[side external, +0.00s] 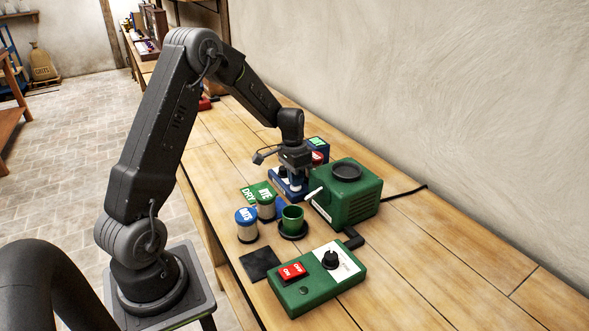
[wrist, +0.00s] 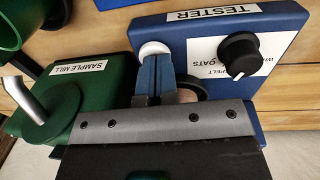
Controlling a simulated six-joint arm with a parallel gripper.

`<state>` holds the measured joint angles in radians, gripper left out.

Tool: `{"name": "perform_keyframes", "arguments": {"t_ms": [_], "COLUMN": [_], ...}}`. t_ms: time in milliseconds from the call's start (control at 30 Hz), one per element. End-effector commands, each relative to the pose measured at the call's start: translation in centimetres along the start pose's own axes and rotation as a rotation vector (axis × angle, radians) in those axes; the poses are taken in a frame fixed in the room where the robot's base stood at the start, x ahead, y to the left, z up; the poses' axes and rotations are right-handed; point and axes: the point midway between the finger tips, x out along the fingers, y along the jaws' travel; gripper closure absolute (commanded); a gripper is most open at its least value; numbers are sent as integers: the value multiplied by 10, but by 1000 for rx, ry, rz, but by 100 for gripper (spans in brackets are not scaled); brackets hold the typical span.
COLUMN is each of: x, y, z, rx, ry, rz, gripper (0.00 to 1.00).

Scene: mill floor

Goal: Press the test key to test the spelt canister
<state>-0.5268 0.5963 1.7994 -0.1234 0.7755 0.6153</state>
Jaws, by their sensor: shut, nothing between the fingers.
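The blue tester (wrist: 275,85) stands beside the green sample mill, with a black knob (wrist: 240,54) and a white dial label reading SPELT and OATS. The tester also shows in the side view (side external: 284,189), partly hidden by my gripper. A round white key (wrist: 153,49) is at the fingertips; whether they touch it I cannot tell. My gripper (wrist: 155,66) is shut and empty, pointing down over the tester; it also shows in the side view (side external: 297,178). A red-topped item (side external: 318,157) stands behind it; I cannot read whether it is the spelt canister.
The green sample mill (side external: 345,205) stands close to my gripper. A blue-lidded canister (side external: 246,228), a green-lidded canister (side external: 266,207) and a green cup (side external: 292,219) stand in front. A green control box (side external: 318,286) is nearer.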

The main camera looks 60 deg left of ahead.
Motion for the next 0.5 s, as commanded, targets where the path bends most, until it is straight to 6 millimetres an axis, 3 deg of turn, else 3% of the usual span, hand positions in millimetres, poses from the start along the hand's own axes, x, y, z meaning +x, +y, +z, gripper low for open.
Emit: {"name": "perform_keyframes", "arguments": {"t_ms": [33,167,500], "x": [11,-4,-84], "y": [3,2,-1], "z": [6,5,-1], "rx": [3,3,0], "ry": [-25,-19,4], "rz": [10,7,-2], "gripper": [100,100,100]}}
